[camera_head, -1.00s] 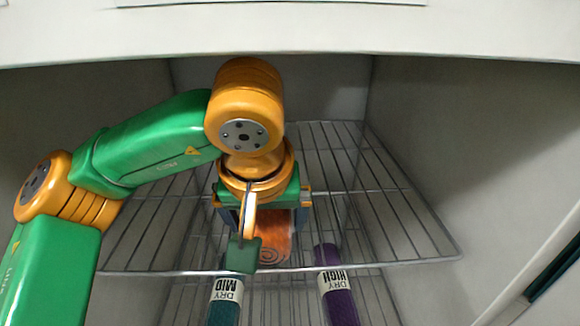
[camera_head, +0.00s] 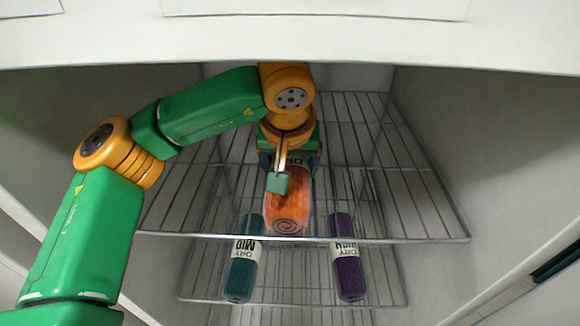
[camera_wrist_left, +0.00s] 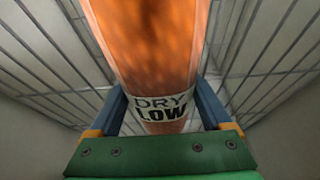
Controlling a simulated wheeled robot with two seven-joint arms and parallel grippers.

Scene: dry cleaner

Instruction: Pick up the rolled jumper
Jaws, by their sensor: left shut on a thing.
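The rolled jumper is an orange cylinder (camera_head: 288,210) with a spiral end facing me, above the front of the upper wire shelf (camera_head: 420,205). My left gripper (camera_head: 288,168) reaches in from above and is shut on the jumper. In the left wrist view the same orange roll (camera_wrist_left: 155,45) lies between the two blue fingers, with a white "DRY LOW" band (camera_wrist_left: 163,107) near the palm. I cannot tell whether the roll still touches the shelf. My right gripper is not in view.
A teal roll marked "MID" (camera_head: 241,272) and a purple roll marked "HIGH" (camera_head: 348,270) lie on the lower wire shelf. Grey cabinet walls stand close on both sides, and a white edge (camera_head: 300,40) crosses the top. The upper shelf is bare right of the jumper.

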